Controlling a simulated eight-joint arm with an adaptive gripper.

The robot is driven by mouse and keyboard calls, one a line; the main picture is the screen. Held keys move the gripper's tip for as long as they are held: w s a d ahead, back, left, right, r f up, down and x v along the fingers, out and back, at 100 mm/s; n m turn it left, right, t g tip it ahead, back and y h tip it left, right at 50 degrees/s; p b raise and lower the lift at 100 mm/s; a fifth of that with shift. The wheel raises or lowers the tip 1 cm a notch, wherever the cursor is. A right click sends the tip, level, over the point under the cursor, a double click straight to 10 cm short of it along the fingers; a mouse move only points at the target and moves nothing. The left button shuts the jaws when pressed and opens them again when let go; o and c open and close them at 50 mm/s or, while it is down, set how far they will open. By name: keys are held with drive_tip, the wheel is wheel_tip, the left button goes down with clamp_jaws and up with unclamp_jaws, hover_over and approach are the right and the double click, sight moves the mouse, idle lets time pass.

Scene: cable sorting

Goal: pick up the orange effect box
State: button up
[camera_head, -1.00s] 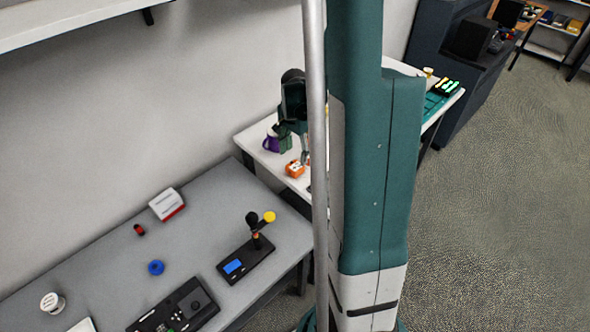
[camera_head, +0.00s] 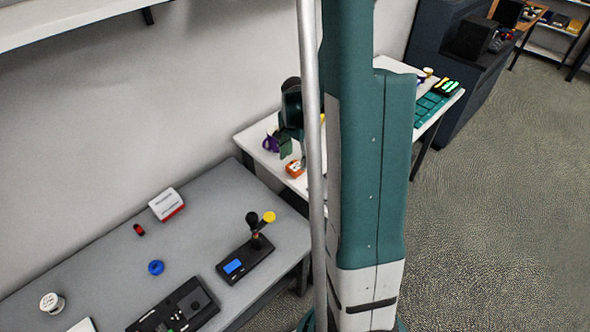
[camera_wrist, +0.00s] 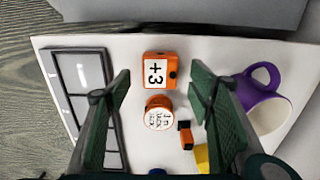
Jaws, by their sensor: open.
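My gripper (camera_wrist: 162,80) is open, with one green-padded finger on each side of the picture and the box between and slightly beyond the tips. I cannot tell the height of the fingertips above the box. In the head view my gripper (camera_head: 300,160) is above and beside the box, partly hidden behind my pole.
Close to the box are an orange round container with a written white lid (camera_wrist: 158,114), a small orange-and-black piece (camera_wrist: 186,135), a yellow object (camera_wrist: 202,157) and a purple mug (camera_wrist: 262,98). A grey divided tray (camera_wrist: 80,75) lies left. A grey table (camera_head: 205,235) stands nearby.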

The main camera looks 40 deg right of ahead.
sight(295, 165)
drive_tip(key=shift+f, duration=2.5)
drive_tip(key=c, duration=1)
